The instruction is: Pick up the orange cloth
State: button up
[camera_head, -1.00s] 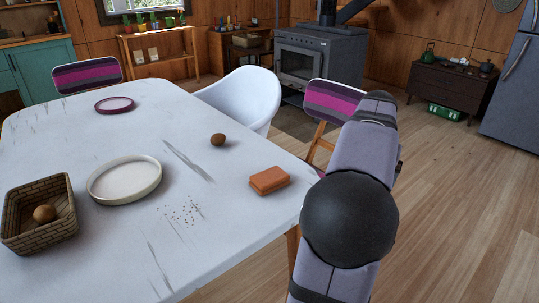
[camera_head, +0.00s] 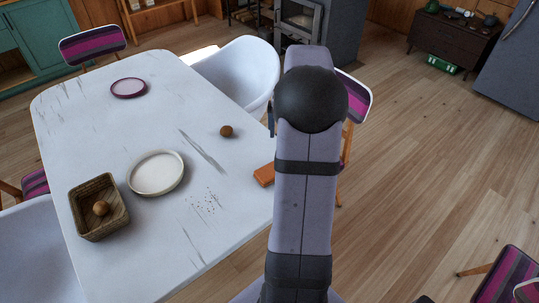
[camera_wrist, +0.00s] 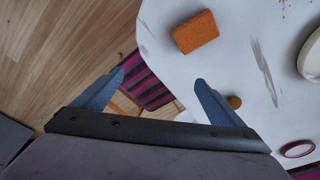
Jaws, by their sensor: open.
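The orange cloth (camera_head: 264,174) is a small folded block on the white table near its right edge. In the head view my arm hides part of it. The wrist view shows the whole orange cloth (camera_wrist: 195,32) lying flat on the table, ahead of the fingers. My gripper (camera_wrist: 160,82) is open and empty, with its two blue fingers spread wide. It is above the table's edge, apart from the cloth. In the head view the gripper is mostly hidden behind my arm, with a bit of one finger (camera_head: 271,119) showing.
On the table (camera_head: 110,130) are a brown round item (camera_head: 226,131), a white plate (camera_head: 155,173), a purple-rimmed plate (camera_head: 129,88), scattered crumbs (camera_head: 204,201) and a wicker basket (camera_head: 98,226) holding another round item. A white chair (camera_head: 240,75) and a striped chair (camera_head: 355,97) stand close by.

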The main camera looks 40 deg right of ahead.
aim_at(269, 173)
jog(key=a+f+n+p, duration=0.1)
jog(key=a+n, duration=0.1)
jog(key=w+a+f+n+p, duration=0.1)
jog(key=a+n+p, duration=0.1)
jog(key=a+n+g+y+p, duration=0.1)
jog(key=a+n+p, duration=0.1)
jog(key=a+n, duration=0.1)
jog(key=shift+w+f, duration=0.15)
jog(key=shift+f, duration=0.25)
jog(key=shift+a+f+n, duration=0.4)
jog(key=shift+a+n, duration=0.1)
jog(key=shift+n, duration=0.1)
jog(key=shift+f+p, duration=0.5)
jog(key=shift+f, duration=0.6)
jog(key=shift+a+f+p, duration=0.15)
jog(key=shift+f+p, duration=0.3)
jog(key=shift+f, duration=0.5)
jog(key=shift+a+f+p, duration=0.15)
jog(key=shift+f+p, duration=0.25)
jog(key=shift+f, duration=1.25)
jog(key=c, duration=1.2)
